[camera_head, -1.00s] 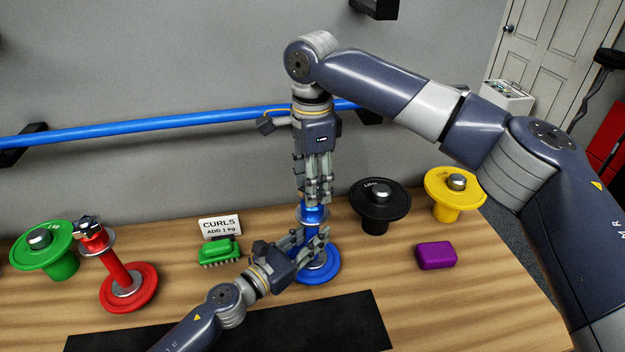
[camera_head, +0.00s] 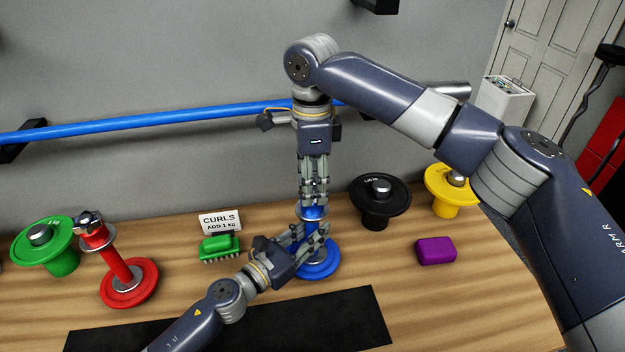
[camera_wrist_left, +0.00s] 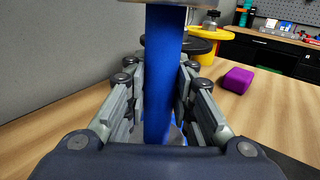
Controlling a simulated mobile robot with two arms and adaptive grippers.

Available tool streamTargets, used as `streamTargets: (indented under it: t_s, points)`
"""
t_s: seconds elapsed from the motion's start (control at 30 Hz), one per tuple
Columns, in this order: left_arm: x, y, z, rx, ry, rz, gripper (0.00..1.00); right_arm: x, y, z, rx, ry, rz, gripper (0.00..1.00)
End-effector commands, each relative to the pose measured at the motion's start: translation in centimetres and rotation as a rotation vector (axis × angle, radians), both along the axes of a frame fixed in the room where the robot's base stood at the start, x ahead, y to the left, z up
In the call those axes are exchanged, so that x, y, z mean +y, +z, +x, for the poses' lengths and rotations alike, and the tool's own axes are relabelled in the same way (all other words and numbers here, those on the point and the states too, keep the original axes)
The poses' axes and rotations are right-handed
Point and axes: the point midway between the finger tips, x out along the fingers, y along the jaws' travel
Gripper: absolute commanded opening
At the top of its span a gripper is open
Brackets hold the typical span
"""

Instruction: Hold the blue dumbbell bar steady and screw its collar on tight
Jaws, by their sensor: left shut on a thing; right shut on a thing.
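The blue dumbbell (camera_head: 318,272) stands upright on the wooden table, its lower plate flat on the top. My left gripper (camera_head: 316,238) comes in from the lower left and is shut on the blue bar. In the left wrist view the bar (camera_wrist_left: 163,75) runs upright between the fingers, with the rim of a grey disc above it. My right gripper (camera_head: 314,202) points straight down over the bar's top end. It is shut on the collar there, which the fingers largely hide.
A red dumbbell (camera_head: 118,268) and green weight (camera_head: 59,258) stand left. A green brush (camera_head: 220,246) and CURLS card (camera_head: 220,222) are nearer. Black (camera_head: 379,205) and yellow (camera_head: 449,203) weights and a purple block (camera_head: 435,251) stand right. A black mat (camera_head: 335,322) lies in front.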

Motion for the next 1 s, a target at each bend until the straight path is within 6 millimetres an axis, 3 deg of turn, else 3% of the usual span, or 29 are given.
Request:
streamTargets:
  t_s: [0.2,0.3,0.5,0.77,0.8,0.9,1.0]
  points:
    - [0.07,-0.04,0.04,0.0,0.002,0.001,0.0,0.42,-0.06,-0.13,0.002,-0.408,0.006,0.14]
    - [0.07,-0.03,0.04,-0.001,0.002,0.002,0.0,0.43,0.05,-0.09,0.0,-0.522,0.007,0.14]
    - [0.04,-0.04,0.03,-0.001,0.001,0.003,0.0,0.11,0.1,0.02,-0.001,-0.633,0.005,0.14]
    - [0.04,-0.04,0.02,-0.001,0.001,0.003,0.0,0.04,0.15,0.07,-0.001,-0.638,0.004,0.14]
    - [0.04,-0.04,0.01,-0.001,0.001,0.003,0.0,0.04,0.15,0.07,-0.001,-0.637,0.004,0.45]
    - [0.04,-0.04,0.01,-0.001,0.001,0.003,0.0,0.04,0.14,0.06,-0.001,-0.637,0.004,0.63]
    - [0.04,-0.04,0.01,-0.001,0.001,0.003,0.0,0.02,0.1,0.05,-0.002,-0.636,0.003,0.63]
